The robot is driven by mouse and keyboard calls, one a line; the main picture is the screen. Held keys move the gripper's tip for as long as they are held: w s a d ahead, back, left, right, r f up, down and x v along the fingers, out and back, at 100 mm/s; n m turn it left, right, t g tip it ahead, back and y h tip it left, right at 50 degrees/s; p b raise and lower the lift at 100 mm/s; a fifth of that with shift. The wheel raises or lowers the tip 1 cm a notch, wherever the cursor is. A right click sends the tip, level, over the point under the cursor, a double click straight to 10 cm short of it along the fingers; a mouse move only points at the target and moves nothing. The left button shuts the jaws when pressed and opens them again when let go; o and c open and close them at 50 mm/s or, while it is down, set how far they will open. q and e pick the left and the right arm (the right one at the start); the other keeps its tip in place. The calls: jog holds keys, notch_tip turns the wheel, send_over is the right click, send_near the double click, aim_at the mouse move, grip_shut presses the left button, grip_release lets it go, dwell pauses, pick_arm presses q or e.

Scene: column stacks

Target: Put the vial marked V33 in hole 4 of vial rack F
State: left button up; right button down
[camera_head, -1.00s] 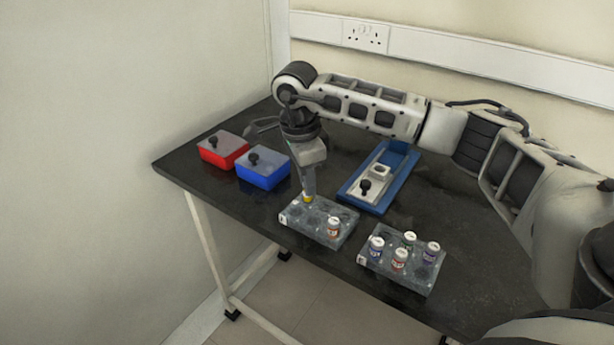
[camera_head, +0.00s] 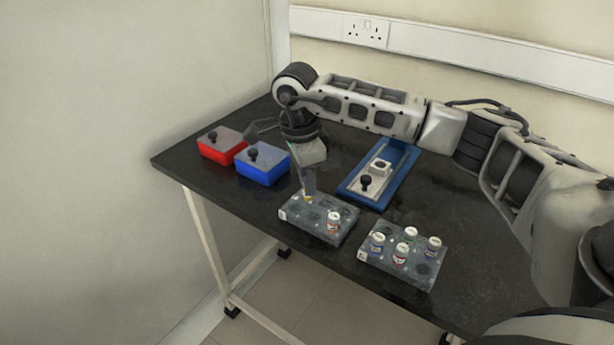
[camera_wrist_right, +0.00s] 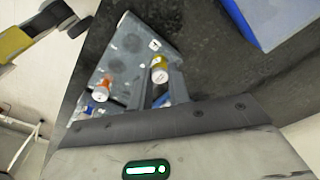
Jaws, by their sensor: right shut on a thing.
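My right gripper (camera_head: 308,193) is shut on a yellow-marked vial (camera_wrist_right: 159,74), over the far left part of the left rack (camera_head: 318,229). In the right wrist view the vial's pale top shows between the fingers (camera_wrist_right: 161,82). I cannot tell how far its lower end sits in a hole. A white-capped vial with an orange-red label (camera_head: 333,222) stands in the same rack; it also shows in the right wrist view (camera_wrist_right: 102,86). The rack letters and vial markings are too small to read. My left gripper is not in view.
A second rack (camera_head: 375,266) with several white-capped vials stands to the right. A red box (camera_head: 222,152) and a blue box (camera_head: 263,173) with knobbed lids stand at the left. A blue tray (camera_head: 402,172) lies behind the racks. The black table's front edge is close to both racks.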

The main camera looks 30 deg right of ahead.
jog(key=c, duration=0.9)
grip_release()
jog(key=shift+r, duration=0.1)
jog(key=shift+r+p, duration=2.2)
jog(key=shift+r, duration=0.75)
